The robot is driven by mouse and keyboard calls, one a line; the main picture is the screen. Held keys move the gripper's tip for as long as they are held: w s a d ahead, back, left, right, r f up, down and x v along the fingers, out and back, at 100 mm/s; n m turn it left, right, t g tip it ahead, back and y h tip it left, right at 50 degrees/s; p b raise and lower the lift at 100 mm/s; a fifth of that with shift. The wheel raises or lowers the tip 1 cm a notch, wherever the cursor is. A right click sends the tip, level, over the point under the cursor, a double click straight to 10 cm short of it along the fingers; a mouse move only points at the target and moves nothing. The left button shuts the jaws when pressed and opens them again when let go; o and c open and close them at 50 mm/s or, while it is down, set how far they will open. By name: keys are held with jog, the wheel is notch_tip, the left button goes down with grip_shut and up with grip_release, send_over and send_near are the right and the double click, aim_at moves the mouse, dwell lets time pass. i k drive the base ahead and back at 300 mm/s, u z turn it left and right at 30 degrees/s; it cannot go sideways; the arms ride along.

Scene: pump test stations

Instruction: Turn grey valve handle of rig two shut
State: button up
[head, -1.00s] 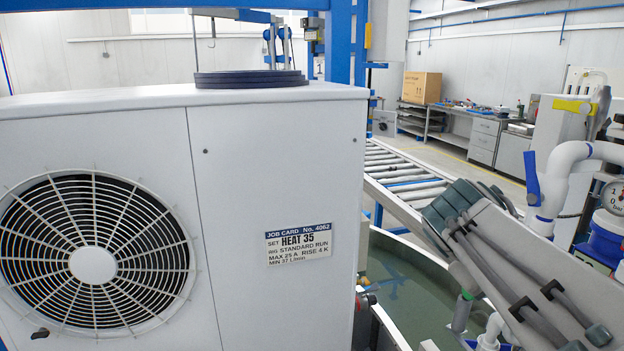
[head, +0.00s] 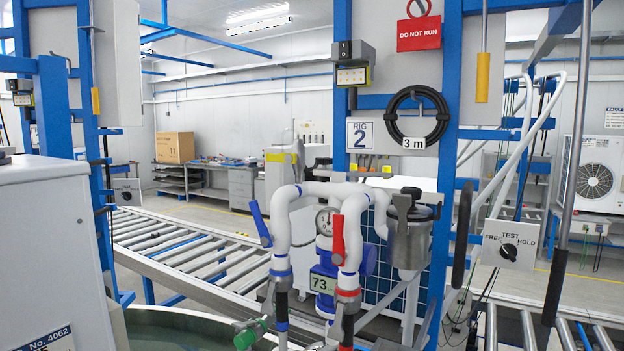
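A blue handle (head: 260,223) is on the left white pipe and a red handle (head: 338,239) on the right one. A green handle (head: 248,333) sits low at the left. My gripper is not in view.
A white-cased unit (head: 48,240) stands close at the left. A roller conveyor (head: 190,245) runs behind the pipes, with a water tank (head: 165,325) below. A red DO NOT RUN sign (head: 418,34) hangs above the rig. A blue post (head: 446,130) and a TEST switch box (head: 509,244) are at the right.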

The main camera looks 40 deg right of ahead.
aim_at(354, 176)
jog(key=z, duration=1.3)
jog(key=k, duration=0.1)
jog(key=u, duration=0.1)
